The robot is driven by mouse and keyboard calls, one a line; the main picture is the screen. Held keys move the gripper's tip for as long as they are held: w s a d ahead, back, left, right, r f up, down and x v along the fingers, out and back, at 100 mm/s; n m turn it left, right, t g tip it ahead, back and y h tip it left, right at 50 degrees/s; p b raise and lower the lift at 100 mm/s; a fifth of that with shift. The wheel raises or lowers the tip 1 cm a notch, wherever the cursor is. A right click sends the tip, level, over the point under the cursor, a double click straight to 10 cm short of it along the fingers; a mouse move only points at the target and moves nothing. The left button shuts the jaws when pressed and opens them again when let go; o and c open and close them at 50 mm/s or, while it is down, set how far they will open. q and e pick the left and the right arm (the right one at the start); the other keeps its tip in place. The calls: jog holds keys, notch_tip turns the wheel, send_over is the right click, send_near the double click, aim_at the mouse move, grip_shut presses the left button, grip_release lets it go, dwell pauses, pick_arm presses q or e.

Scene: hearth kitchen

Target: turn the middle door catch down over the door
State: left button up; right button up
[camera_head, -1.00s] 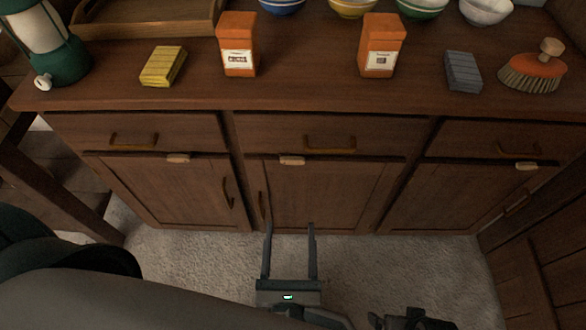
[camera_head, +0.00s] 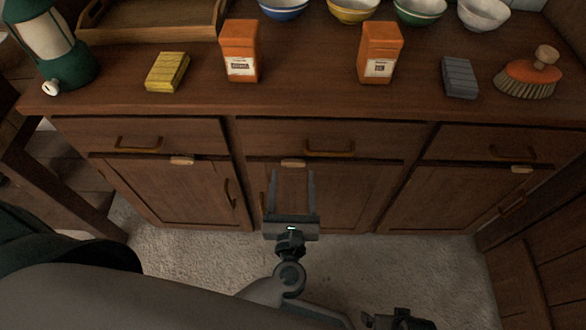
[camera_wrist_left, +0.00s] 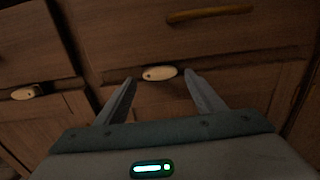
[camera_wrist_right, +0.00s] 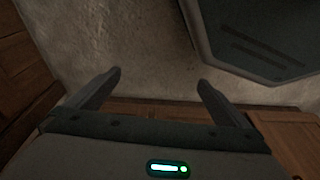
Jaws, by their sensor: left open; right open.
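The middle door catch (camera_head: 292,163) is a small pale oval piece lying level at the top of the middle door (camera_head: 340,195), under the middle drawer. It also shows in the left wrist view (camera_wrist_left: 159,73), just beyond and between the fingertips. My left gripper (camera_head: 292,172) is open and empty, its fingers pointing at the catch from just below it in the head view. I cannot tell whether they touch it. My right gripper (camera_wrist_right: 158,75) is open and empty, facing the pale floor; in the head view only part of it shows at the bottom edge.
The left catch (camera_head: 182,161) and right catch (camera_head: 522,170) also lie level. Brass drawer handles (camera_head: 329,149) stick out above. The counter (camera_head: 310,100) holds orange boxes, bowls, a yellow sponge, a grey block, a brush and a lantern (camera_head: 55,50). Pale floor (camera_head: 400,270) is clear.

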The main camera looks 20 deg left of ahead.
aim_at(293, 166)
pick_arm(q)
jog(key=shift+x, duration=1.5)
pick_arm(e)
jog(key=shift+s+f, duration=0.1)
jog(key=shift+f, duration=0.6)
pick_arm(q)
jog(key=c, duration=1)
jog(key=shift+c, duration=0.2)
